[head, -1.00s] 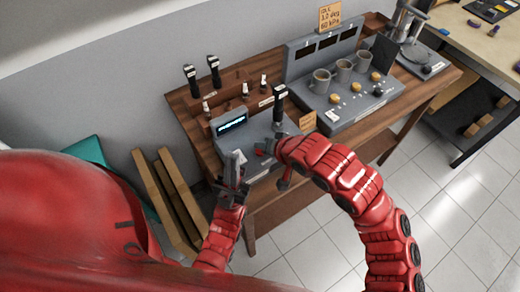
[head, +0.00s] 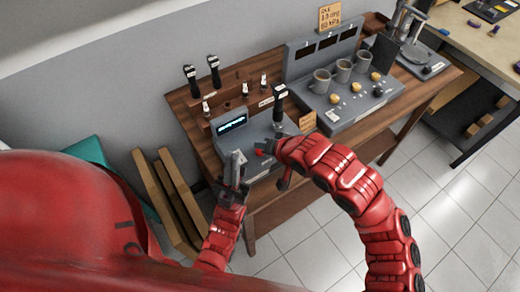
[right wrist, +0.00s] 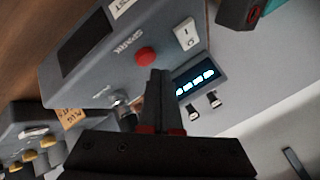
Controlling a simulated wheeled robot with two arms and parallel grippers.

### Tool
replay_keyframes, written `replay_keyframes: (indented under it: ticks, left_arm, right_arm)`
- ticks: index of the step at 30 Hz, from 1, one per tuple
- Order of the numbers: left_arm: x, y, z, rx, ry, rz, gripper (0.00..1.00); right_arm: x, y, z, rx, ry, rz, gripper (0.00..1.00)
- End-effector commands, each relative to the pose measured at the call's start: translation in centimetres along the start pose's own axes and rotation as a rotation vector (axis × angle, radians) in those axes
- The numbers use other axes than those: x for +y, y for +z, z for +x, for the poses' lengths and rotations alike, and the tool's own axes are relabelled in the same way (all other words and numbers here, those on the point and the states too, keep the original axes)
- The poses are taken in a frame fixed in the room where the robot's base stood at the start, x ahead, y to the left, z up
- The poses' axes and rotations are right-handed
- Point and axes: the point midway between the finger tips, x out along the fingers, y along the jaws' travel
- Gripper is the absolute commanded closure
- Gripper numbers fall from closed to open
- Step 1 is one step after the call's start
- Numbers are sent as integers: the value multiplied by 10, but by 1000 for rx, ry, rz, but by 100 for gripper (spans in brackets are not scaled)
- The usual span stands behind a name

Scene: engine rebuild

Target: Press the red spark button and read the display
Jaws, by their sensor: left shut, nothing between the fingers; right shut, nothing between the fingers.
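The red spark button (right wrist: 146,57) is on the grey tester box (right wrist: 95,85), beside the word SPARK, in the right wrist view. My right gripper (right wrist: 159,73) is shut and empty, its tips right beside the button; I cannot tell if they touch it. My left gripper (head: 235,160) is shut and empty, at the box's left front.
A white rocker switch (right wrist: 186,33) is near the button. A black-handled tool (head: 279,100) stands upright at the box. A grey stand with several cups (head: 343,69) is to the right on the wooden bench (head: 190,110). Boards (head: 165,190) lean at the left.

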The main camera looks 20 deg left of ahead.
Motion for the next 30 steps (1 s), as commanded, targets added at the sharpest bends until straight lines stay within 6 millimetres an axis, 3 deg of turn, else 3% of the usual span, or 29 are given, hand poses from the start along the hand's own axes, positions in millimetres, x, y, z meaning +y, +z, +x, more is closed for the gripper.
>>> replay_keyframes:
  ticks: [30]
  left_arm:
    - [0, 1, -6, 0, 0, 0, 100]
  right_arm:
    - [4, 5, 6, 0, -1, 0, 100]
